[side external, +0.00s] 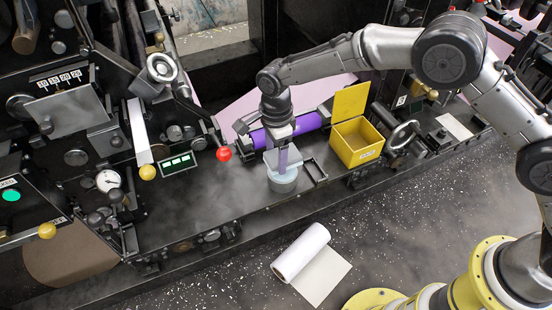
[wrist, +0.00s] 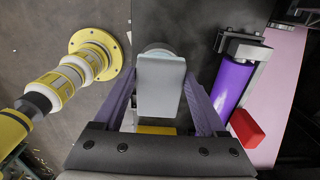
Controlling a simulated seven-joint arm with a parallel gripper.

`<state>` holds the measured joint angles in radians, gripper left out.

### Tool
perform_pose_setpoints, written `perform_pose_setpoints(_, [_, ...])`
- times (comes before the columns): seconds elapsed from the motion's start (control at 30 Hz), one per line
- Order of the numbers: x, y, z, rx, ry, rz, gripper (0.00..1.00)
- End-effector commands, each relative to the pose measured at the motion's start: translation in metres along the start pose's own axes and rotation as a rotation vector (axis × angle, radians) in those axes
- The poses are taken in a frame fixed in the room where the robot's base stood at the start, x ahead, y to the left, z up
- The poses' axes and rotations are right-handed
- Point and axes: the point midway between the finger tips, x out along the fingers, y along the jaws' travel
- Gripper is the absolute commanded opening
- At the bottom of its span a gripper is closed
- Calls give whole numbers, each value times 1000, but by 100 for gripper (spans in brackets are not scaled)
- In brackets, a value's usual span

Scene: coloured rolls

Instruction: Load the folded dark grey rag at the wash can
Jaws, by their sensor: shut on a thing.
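The folded rag (wrist: 161,88) shows as a pale grey block, lighter than dark grey, between the purple fingers of my gripper (wrist: 162,108) in the wrist view. In the side view my gripper (side external: 284,162) is shut on the rag (side external: 271,161), directly above the wash can (side external: 284,185). The can is a short round grey container with a pale blue top, standing on the dark machine ledge. Its rim (wrist: 157,46) shows partly past the rag in the wrist view. The rag hides most of the can there. I cannot tell whether the rag touches the can.
An open yellow box (side external: 357,147) stands right of the can. A purple roller (side external: 300,129) lies behind it, and a red knob (side external: 224,154) is to the left. A small black frame (side external: 315,172) lies close by. A white roll (side external: 301,254) is on the floor.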

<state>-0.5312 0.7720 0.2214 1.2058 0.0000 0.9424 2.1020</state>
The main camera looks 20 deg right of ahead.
Motion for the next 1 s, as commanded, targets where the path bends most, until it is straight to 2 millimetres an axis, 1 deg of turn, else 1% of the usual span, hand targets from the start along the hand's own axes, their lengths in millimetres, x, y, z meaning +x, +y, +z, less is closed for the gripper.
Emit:
perform_pose_setpoints(0.03, [-5, 0, 0, 0, -1, -2, 29])
perform_pose_setpoints(0.3, [-24, 0, 0, 0, -1, -2, 29])
perform_pose_setpoints(0.5, [-36, 0, 0, 0, 0, -1, 29])
perform_pose_setpoints(1.0, [-38, 0, 0, 0, 0, 0, 29])
